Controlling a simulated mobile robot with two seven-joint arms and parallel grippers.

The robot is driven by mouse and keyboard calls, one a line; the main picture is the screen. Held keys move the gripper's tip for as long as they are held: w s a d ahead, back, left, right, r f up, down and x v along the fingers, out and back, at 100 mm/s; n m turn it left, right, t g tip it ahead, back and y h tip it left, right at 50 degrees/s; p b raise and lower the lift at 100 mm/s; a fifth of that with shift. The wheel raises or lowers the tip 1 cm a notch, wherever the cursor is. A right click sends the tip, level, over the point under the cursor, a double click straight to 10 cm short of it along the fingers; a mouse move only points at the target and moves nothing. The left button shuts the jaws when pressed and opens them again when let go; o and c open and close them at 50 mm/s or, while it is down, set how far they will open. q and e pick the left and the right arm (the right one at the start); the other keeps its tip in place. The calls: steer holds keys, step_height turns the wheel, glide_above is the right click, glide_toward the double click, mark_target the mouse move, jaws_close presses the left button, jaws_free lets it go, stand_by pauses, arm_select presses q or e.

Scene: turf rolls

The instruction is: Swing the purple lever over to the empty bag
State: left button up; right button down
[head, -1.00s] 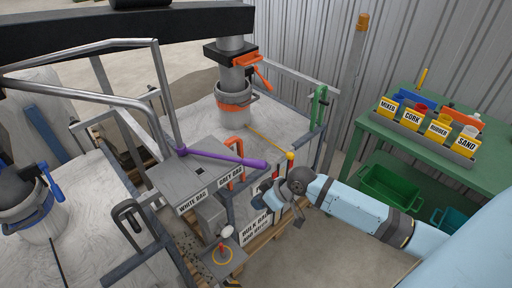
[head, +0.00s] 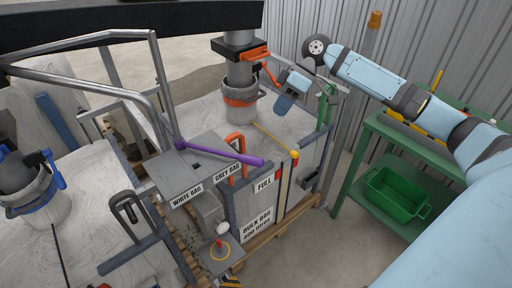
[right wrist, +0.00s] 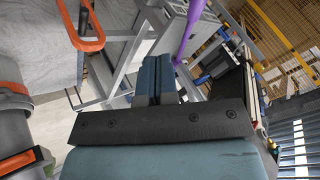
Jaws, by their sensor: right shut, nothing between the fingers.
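The purple lever (head: 225,152) pivots on a grey plate between the two bags. It points right, its thick grip end over the GREY BAG label (head: 227,173); the WHITE BAG label (head: 187,196) is on the plate's left part. The right-hand bag (head: 190,115) has a FULL sign (head: 265,185) on its front. The left-hand bag (head: 85,225) carries no such sign in view. My right gripper (head: 284,106) is shut and empty, above the right-hand bag and apart from the lever. The lever also shows beyond the closed fingers in the right wrist view (right wrist: 190,30). My left gripper is out of view.
An orange handle (head: 236,143) stands close behind the lever. A grey spout (head: 240,100) with an orange clamp lever (head: 256,54) is left of my right gripper, and a green clamp (head: 326,105) is right of it. A green table (head: 355,165) stands at right.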

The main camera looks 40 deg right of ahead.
steer(key=shift+f, duration=0.1)
steer(key=s+a+f+p, duration=0.2)
steer(key=a+f+p, duration=0.1)
steer(key=a+f, duration=0.4)
steer(key=shift+a+f, duration=0.4)
steer(key=shift+a, duration=0.75)
